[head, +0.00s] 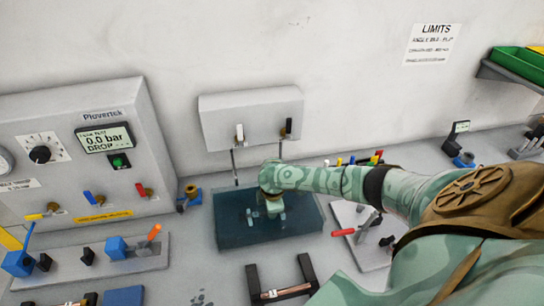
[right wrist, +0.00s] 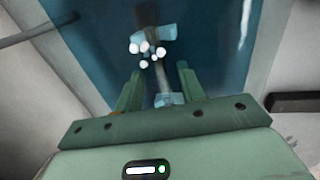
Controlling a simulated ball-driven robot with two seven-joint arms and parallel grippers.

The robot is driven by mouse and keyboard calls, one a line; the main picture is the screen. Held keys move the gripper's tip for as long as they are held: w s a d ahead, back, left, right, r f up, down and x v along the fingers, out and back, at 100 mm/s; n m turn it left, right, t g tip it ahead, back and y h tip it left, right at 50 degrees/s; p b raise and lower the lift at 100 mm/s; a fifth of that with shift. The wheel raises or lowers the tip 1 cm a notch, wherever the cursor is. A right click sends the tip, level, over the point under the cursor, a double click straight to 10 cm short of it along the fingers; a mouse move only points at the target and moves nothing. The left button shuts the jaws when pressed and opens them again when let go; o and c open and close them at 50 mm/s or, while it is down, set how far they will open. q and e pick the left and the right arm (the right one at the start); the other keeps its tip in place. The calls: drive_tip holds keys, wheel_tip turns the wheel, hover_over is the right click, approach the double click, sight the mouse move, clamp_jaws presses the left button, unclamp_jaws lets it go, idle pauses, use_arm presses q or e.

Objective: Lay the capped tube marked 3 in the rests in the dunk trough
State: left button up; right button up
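The dunk trough (head: 305,232) is a dark blue water-filled tank on the bench below the wall unit. My right gripper (head: 272,210) is over the trough; in the right wrist view its two green fingers (right wrist: 160,88) are apart. Between and beyond them a dim tube (right wrist: 161,70) lies in the blue water, apparently along pale blue blocks (right wrist: 158,34) that look like rests or caps. White bubbles (right wrist: 146,50) cluster beside it. No number is readable on the tube. I cannot tell exactly how it sits in the rests. My left gripper is not in view.
A copper tube (head: 286,292) lies across a black stand in front of the trough. A pressure panel (head: 100,150) stands left, with clamps and valves before it. A grey plate with a red-handled clamp (head: 343,232) is right of the trough. Green bins (head: 518,68) are far right.

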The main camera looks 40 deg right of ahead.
drive_tip(key=p+v, duration=0.3)
drive_tip(key=v, duration=1.1)
drive_tip(key=shift+r+p, duration=0.3)
drive_tip(key=shift+p, duration=0.05)
drive_tip(key=shift+s, duration=0.15)
